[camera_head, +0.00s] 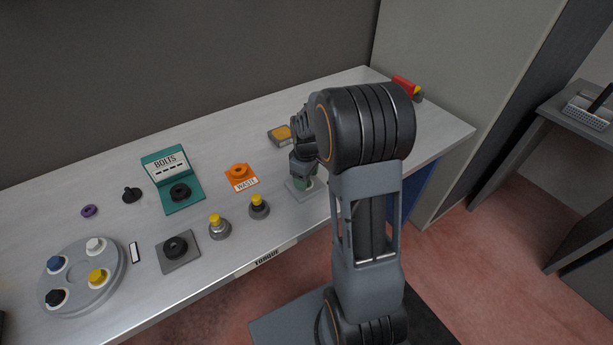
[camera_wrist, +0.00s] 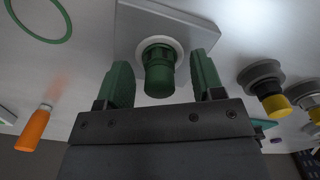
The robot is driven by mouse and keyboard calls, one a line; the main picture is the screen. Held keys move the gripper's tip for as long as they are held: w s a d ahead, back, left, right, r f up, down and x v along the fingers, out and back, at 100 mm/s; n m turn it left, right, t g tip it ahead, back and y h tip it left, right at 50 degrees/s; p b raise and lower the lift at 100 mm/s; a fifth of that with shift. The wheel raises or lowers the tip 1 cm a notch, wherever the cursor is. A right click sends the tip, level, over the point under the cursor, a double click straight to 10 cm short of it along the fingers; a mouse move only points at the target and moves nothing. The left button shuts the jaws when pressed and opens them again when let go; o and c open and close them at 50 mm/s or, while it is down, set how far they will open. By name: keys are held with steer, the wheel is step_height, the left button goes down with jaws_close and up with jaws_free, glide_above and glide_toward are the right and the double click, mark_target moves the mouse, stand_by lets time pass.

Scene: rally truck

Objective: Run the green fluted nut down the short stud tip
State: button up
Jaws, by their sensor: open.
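The green fluted nut (camera_wrist: 158,78) is in the middle of the wrist view, on a pale square plate (camera_wrist: 130,27) with a white ring around its base. The stud tip is hidden by the nut, so I cannot tell how far down it sits. My gripper (camera_wrist: 163,70) is open, with one finger on each side of the nut and a visible gap on both sides. In the head view my gripper (camera_head: 303,172) is low over the same plate (camera_head: 292,191), and the nut is mostly covered there.
Two yellow-topped posts (camera_head: 217,227) (camera_head: 258,206) stand to the left. An orange WASTE piece (camera_head: 240,176), a teal BOLTS holder (camera_head: 173,180) and a grey round tray (camera_head: 82,278) lie farther left. A yellow-topped block (camera_head: 280,135) is behind my gripper. A green ring (camera_wrist: 68,32) marks the bench.

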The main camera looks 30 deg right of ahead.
step_height(320, 180, up, 12)
stand_by(0.6)
stand_by(0.6)
